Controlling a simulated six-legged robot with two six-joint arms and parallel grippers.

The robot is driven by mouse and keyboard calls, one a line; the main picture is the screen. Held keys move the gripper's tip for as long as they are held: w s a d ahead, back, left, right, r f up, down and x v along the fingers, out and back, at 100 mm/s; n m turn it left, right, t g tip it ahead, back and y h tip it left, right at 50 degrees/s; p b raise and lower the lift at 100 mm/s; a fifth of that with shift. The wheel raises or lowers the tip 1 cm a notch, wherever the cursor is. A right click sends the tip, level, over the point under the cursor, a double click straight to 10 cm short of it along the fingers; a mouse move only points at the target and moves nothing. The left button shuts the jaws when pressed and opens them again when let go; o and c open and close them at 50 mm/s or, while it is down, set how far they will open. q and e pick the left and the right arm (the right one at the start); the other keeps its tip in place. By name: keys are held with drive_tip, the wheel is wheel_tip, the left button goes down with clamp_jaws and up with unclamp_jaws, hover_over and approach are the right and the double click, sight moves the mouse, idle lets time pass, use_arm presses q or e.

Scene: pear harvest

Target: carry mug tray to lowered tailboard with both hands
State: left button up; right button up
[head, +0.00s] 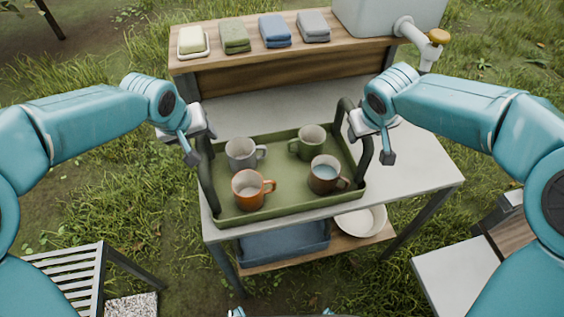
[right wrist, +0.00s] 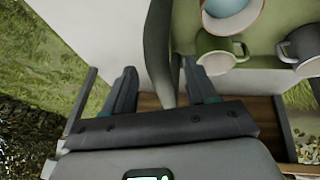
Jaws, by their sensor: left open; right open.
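The green mug tray (head: 283,203) sits on the metal table, with a dark upright handle at its left end (head: 208,185) and another at its right end (head: 364,155). On it stand a grey mug (head: 238,156), a green mug (head: 311,149), an orange mug (head: 245,196) and a brown mug (head: 322,184). My left gripper (head: 196,147) is open at the left handle's upper part; whether the handle lies between its fingers is unclear. My right gripper (head: 373,143) is open at the right handle. In the right wrist view its fingers (right wrist: 163,92) stand either side of that handle (right wrist: 158,42). No tailboard is identifiable.
The table (head: 420,165) has a raised wooden shelf (head: 285,75) behind with soap, folded cloths and a water container (head: 375,18). Below are a blue bin (head: 285,243) and white bowl (head: 362,221). A slatted seat (head: 70,270) stands front left, a pale surface (head: 450,280) front right.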

use_arm(q)
drive_tip(key=x, duration=0.4)
drive_tip(key=shift+w, duration=0.1)
use_arm(e)
drive_tip(key=x, duration=0.4)
drive_tip(key=shift+w, duration=0.1)
drive_tip(key=shift+r, duration=0.1)
use_arm(q)
drive_tip(key=shift+c, duration=0.3)
use_arm(e)
drive_tip(key=shift+c, duration=0.3)
use_arm(q)
drive_tip(key=c, duration=0.6)
use_arm(e)
drive_tip(key=c, duration=0.6)
use_arm(q)
clamp_jaws()
use_arm(e)
clamp_jaws()
use_arm(q)
drive_tip(key=shift+r, duration=0.1)
